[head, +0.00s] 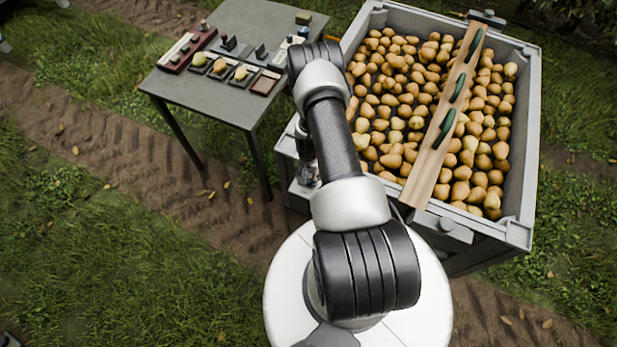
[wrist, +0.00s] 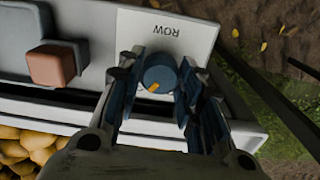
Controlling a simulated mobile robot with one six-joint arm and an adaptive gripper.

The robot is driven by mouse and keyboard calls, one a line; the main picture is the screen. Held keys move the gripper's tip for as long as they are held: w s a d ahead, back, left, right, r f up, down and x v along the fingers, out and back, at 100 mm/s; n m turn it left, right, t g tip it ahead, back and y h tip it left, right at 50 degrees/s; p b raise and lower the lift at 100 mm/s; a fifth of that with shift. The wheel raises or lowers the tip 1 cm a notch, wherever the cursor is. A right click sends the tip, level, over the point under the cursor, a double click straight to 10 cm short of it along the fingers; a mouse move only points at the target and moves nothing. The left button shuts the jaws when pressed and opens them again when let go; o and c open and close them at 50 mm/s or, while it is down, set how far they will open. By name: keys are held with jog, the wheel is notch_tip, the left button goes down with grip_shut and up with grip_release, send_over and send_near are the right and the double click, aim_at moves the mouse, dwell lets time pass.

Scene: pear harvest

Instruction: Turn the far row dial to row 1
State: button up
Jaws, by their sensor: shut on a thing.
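The row dial (wrist: 160,76) is a round dark blue knob on a light panel (wrist: 205,25) marked ROW, which reads upside down in the wrist view. Its orange pointer mark faces down and slightly left in that picture. My gripper (wrist: 161,70) is shut on the dial, with a dark finger on either side of it. In the head view my gripper (head: 307,178) is low at the left side of the pear bin, partly behind my arm; the dial cannot be made out there. Any row numbers are hidden or unreadable.
A grey bin (head: 530,150) full of pears stands right of my arm, with a wooden board (head: 432,150) across it. A table (head: 255,25) with trays and fruit stands at the back left. A reddish-brown block (wrist: 50,65) sits left of the panel.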

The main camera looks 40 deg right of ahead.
jog(key=shift+c, duration=1)
jog(key=n+b, duration=0.2)
jog(key=n, duration=0.4)
jog(key=shift+b, duration=0.4)
jog(key=n+b, duration=0.1)
jog(key=n, duration=0.2)
jog(key=shift+n, duration=0.4)
jog(key=n+b, duration=0.1)
jog(key=n, duration=0.2)
jog(key=shift+n, duration=0.4)
jog(key=n+b, duration=0.1)
jog(key=n, duration=0.4)
jog(key=n+b, duration=0.1)
jog(key=n, duration=0.4)
